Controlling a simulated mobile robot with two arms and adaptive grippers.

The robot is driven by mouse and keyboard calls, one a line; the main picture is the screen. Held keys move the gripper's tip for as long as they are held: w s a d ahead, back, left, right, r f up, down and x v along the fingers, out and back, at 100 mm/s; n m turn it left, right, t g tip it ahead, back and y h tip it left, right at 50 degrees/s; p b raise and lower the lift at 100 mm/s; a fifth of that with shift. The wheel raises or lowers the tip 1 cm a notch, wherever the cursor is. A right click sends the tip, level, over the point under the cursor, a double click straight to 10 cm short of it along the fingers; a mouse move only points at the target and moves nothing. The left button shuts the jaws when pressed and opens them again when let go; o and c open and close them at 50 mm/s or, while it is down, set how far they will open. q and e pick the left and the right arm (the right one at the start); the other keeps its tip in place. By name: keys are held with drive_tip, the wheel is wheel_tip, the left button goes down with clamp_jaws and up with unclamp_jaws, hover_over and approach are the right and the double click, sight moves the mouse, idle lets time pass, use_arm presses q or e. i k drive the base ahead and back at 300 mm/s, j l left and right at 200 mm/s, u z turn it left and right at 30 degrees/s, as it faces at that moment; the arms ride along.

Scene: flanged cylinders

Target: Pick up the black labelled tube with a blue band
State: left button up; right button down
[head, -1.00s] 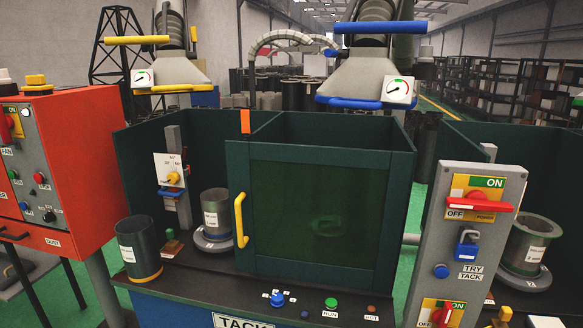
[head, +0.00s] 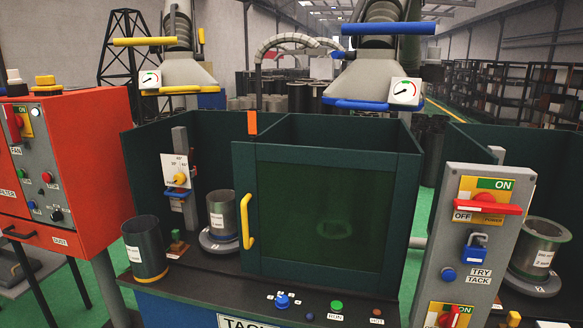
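A black tube (head: 145,245) with a white label stands upright on the bench at the left; the band at its foot looks yellow-orange, not blue. I see no blue band on any tube here. A grey labelled tube (head: 222,212) stands on a round flanged base inside the open left part of the booth. Another grey labelled tube (head: 538,247) with a flanged rim stands at the far right, partly behind the control panel. Neither of my grippers is in view.
A dark green booth with a tinted door (head: 320,215) and yellow handle (head: 247,221) fills the middle. A grey control panel (head: 468,250) stands at right, an orange cabinet (head: 75,165) at left. Extraction hoods (head: 370,75) hang above. Buttons (head: 336,305) line the bench front.

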sight(224, 215)
drive_tip(key=i+j, duration=0.15)
drive_tip(key=j, duration=0.15)
drive_tip(key=i+j+z, duration=0.1)
drive_tip(key=j, duration=0.2)
drive_tip(key=i+j, duration=0.2)
drive_tip(key=j, duration=0.15)
drive_tip(key=i+j+z, duration=0.1)
drive_tip(key=j, duration=0.2)
drive_tip(key=i, duration=0.05)
